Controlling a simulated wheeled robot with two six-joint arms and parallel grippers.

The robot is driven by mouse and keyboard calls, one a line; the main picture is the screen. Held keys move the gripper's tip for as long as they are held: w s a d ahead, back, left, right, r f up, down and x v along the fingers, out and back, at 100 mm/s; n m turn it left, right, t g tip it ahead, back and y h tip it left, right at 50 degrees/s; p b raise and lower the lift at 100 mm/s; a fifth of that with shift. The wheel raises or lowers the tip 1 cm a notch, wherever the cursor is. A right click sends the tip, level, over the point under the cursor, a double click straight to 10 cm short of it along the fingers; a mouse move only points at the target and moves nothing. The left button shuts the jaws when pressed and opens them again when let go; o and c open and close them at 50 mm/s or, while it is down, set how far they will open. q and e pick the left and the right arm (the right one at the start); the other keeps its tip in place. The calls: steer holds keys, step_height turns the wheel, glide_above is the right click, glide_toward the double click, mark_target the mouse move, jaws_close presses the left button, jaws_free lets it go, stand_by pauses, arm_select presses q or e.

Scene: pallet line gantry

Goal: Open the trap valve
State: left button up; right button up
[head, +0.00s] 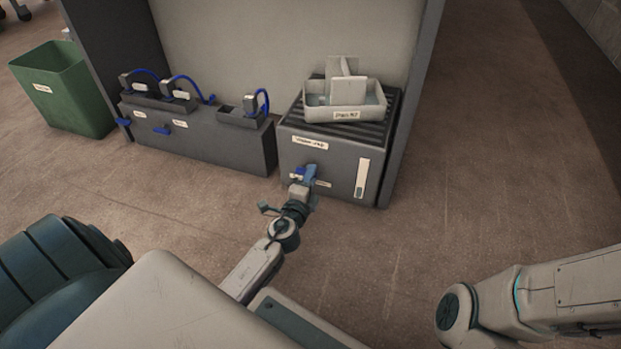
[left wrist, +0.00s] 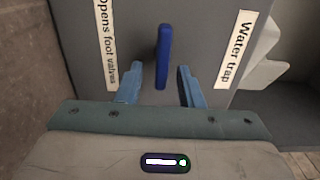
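The water trap box (head: 340,192) is a grey cabinet with a ribbed top, standing on the floor. Its blue valve handle (left wrist: 163,57) is a slim lever on the front face, between the "Water trap" label (left wrist: 234,50) and the "Opens foot valves" label (left wrist: 106,45). My left gripper (left wrist: 158,84) is open, with its blue fingers on either side of the handle and a visible gap to each. In the head view my left gripper (head: 303,179) is at the box front and covers much of the handle. My right gripper is out of view.
A grey tray (head: 346,114) with upright pieces sits on the box top. A long grey unit (head: 215,147) with blue hoses and small blue levers stands to the left. A green bin (head: 75,100) is at far left. A gantry post (head: 412,100) rises right of the box. Open floor lies right.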

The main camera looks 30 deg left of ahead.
arm_select(q)
steer(key=shift+s, duration=0.1)
steer(key=v, duration=1)
steer(key=shift+s+d, duration=0.2)
steer(key=shift+s, duration=0.1)
